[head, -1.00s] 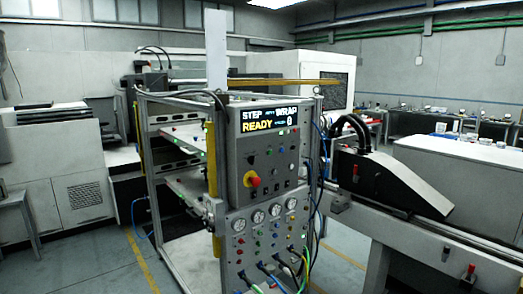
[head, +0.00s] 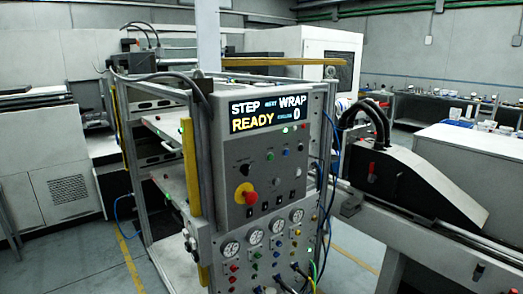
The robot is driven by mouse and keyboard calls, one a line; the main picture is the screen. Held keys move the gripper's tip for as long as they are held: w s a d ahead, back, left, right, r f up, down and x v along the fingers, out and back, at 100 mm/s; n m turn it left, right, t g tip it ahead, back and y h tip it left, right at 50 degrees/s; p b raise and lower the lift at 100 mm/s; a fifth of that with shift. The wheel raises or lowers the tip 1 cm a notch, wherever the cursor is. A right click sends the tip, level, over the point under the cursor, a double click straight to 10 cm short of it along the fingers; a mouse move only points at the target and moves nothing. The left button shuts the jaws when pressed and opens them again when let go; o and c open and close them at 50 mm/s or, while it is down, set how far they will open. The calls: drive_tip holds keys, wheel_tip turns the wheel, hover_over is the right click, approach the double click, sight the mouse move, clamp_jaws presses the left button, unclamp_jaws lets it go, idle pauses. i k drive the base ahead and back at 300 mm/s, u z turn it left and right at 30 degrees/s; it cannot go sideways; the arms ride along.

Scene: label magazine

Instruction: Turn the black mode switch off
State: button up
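The grey control panel (head: 272,195) stands upright at the centre of the head view. A small dark knob (head: 244,170), which looks like the black mode switch, sits on the panel's left side below the display. It is too small to tell which way it points. The display (head: 268,112) reads STEP, NEXT WRAP, READY and 0. A red emergency button on a yellow base (head: 247,196) is below the dark knob. Several black switches (head: 264,206) form a row along the panel's lower edge. My gripper is not in view.
Below the panel is a plate with round gauges (head: 255,237), coloured buttons and cables. A yellow post (head: 190,165) stands at its left. A black sloped housing (head: 415,185) on a rail is at the right. Open floor (head: 350,248) shows between the cart and the rail.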

sight(244, 168)
drive_tip(key=i, duration=1.05)
drive_tip(key=u, duration=3.4)
drive_tip(key=k, duration=0.35)
drive_tip(key=u, duration=0.15)
